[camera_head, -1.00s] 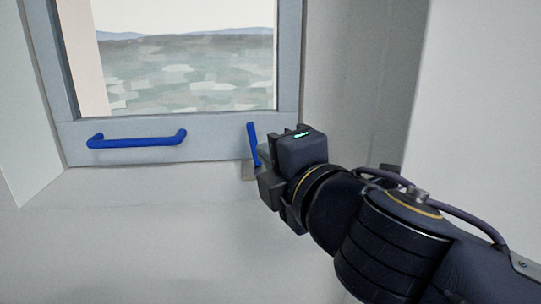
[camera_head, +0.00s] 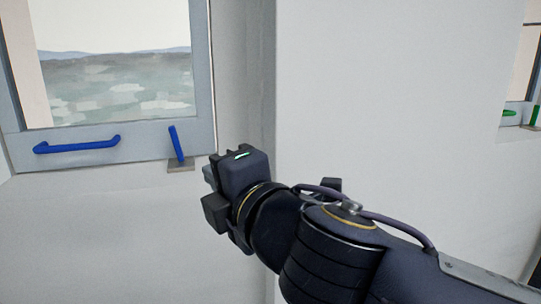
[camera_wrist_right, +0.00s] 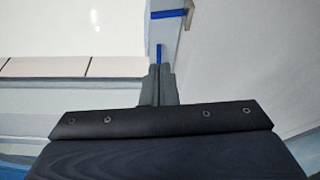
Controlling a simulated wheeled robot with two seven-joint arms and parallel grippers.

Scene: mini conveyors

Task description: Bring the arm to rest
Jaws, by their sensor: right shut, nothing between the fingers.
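My right arm (camera_head: 330,245) comes in from the lower right in the head view. Its gripper (camera_head: 210,190) is in front of the wall, just right of and below the window's lower right corner. In the right wrist view the two fingers (camera_wrist_right: 158,85) are pressed together with nothing between them. The gripper is apart from the blue upright lever (camera_head: 176,143) on the window frame, which is to its left. My left gripper is not in view.
A window with a grey frame (camera_head: 110,143) carries a blue horizontal handle (camera_head: 77,146). A plain wall (camera_head: 390,110) lies right of it. Another window with a green handle (camera_head: 509,113) shows at the far right edge. The wall below the window is bare.

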